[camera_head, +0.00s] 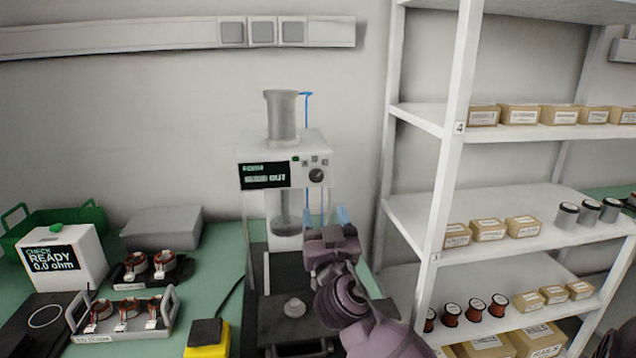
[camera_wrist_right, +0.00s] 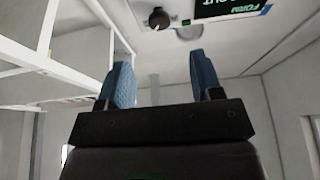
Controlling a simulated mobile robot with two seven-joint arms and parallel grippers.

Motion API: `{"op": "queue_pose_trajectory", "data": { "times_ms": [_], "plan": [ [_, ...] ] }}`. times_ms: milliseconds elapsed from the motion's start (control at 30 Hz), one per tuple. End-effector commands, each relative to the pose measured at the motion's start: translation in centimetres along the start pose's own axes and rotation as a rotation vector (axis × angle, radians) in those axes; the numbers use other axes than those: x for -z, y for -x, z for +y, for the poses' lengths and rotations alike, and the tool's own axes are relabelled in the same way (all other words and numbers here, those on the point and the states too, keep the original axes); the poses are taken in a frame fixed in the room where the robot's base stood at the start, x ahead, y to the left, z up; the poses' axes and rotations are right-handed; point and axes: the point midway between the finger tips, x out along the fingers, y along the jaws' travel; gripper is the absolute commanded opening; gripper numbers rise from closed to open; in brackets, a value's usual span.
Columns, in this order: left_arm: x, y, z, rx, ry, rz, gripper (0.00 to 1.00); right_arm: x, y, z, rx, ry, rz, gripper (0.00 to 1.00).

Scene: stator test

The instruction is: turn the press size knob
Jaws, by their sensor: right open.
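The press (camera_head: 284,150) is a white machine with a grey cylinder on top and a dark display on its head. The size knob (camera_head: 316,175) is a round black dial at the right of the display, with small marked buttons above it. In the right wrist view the knob (camera_wrist_right: 159,18) shows near the top edge, beyond the fingers and apart from them. My right gripper (camera_head: 328,218) is below the knob at the press's right front post. Its blue fingertips are spread with nothing between them, as the right wrist view (camera_wrist_right: 156,80) also shows. My left gripper is out of view.
White shelves (camera_head: 447,150) with boxes and spools stand close on the right. On the green bench at left are a white meter (camera_head: 62,258), a rack of stators (camera_head: 122,316) and a yellow-based box (camera_head: 207,338). The wall behind is bare below the socket strip.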

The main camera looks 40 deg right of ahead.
Motion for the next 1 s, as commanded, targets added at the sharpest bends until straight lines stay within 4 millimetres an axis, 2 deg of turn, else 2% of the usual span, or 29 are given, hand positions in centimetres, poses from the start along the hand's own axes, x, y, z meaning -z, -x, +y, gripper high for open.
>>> {"op": "queue_pose_trajectory", "data": {
  "times_ms": [300,500,700,1000],
  "plan": [
    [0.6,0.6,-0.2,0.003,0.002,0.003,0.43,0.3,-5.4,0.0,-0.001,0.001,0.002,0.6],
    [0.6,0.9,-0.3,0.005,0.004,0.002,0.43,0.2,-8.2,0.1,-0.002,0.002,0.0,0.6],
    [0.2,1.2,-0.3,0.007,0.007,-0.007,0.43,0.0,-9.5,0.1,-0.002,0.001,-0.003,0.6],
    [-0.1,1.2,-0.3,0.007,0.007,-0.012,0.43,0.0,-9.7,0.1,-0.002,0.0,-0.003,0.6]
  ]
}}
